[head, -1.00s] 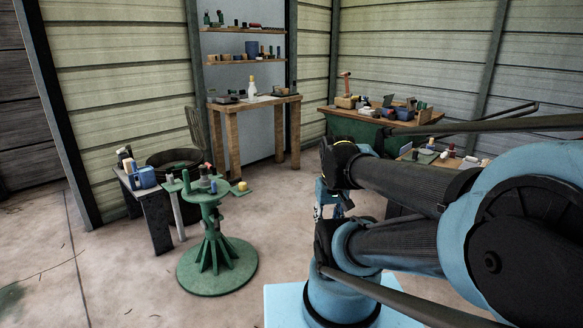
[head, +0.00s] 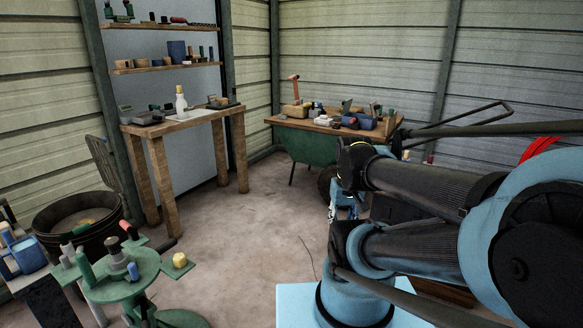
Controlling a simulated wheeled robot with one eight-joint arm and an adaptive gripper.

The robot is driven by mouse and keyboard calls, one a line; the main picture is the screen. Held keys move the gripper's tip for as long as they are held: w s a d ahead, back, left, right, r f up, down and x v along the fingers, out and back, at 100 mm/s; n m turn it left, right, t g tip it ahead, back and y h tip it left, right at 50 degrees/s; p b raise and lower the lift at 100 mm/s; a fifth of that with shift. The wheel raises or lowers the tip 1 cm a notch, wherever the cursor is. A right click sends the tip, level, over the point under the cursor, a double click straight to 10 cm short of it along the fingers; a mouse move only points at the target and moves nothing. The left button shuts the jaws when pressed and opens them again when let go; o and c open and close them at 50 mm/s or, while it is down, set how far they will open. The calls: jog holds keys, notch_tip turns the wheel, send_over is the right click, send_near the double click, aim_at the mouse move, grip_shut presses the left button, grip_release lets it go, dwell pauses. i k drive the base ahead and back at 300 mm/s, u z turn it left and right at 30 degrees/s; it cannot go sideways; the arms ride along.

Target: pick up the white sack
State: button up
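I cannot pick out a white sack with certainty. A small pale item (head: 322,121) lies among the things on the wooden top of the green cart at the back; it is too small to tell what it is. My gripper (head: 342,212) is partly hidden behind my own arm links, in front of the cart and well short of it. Its fingers do not show clearly, and I see nothing held in it.
A wooden table (head: 160,128) with a white bottle (head: 181,104) stands at the back left. A green pedestal stand (head: 125,288) and a black tub (head: 75,238) are at the lower left. The green cart (head: 308,146) is at the back. Open floor (head: 240,235) lies between them.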

aim_at(322, 120)
jog(key=z, duration=0.05)
jog(key=i, duration=2.5)
jog(key=u, duration=0.4)
jog(key=i, duration=1)
jog(key=u, duration=0.15)
